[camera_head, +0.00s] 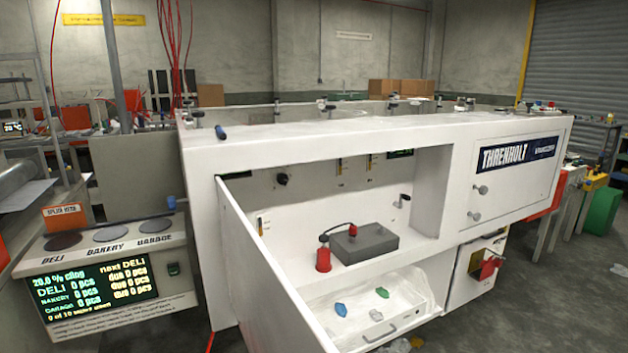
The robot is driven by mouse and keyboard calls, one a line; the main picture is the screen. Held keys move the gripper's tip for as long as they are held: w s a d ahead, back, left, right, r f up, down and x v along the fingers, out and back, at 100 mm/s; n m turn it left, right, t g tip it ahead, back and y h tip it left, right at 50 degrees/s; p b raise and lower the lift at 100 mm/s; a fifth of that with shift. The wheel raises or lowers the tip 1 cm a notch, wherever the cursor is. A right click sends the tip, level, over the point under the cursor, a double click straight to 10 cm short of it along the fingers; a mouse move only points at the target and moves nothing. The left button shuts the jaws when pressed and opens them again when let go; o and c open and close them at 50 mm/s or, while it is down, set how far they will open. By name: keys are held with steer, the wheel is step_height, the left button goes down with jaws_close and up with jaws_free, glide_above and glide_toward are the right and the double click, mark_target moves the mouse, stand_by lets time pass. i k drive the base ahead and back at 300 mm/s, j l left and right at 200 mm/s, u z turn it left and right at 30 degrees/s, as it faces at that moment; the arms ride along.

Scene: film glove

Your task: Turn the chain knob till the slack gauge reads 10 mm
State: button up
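A black round knob (281,179) sits on the white back wall inside the open machine cabinet (310,128). No chain shows, and I cannot tell whether this is the chain knob. Two narrow upright gauges are on the same wall, a left one (340,166) and a right one (369,163). Another small gauge (260,223) is lower at the left, partly behind the open door. Their labels and readings are too small to read, so I cannot tell which is the slack gauge. My gripper is not in view.
A white door (262,265) stands swung open toward me, left of the opening. A grey box (365,243) and red bottle (323,258) stand on the cabinet floor. A tray (405,325) with small coloured pieces sticks out below. A display console (98,285) stands left.

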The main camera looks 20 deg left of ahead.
mark_target(281, 178)
steer(key=i+l+u, duration=0.25)
steer(key=i+l, duration=0.15)
steer(key=i+l+u, duration=0.3)
steer(key=l, duration=0.3)
steer(key=i, duration=0.1)
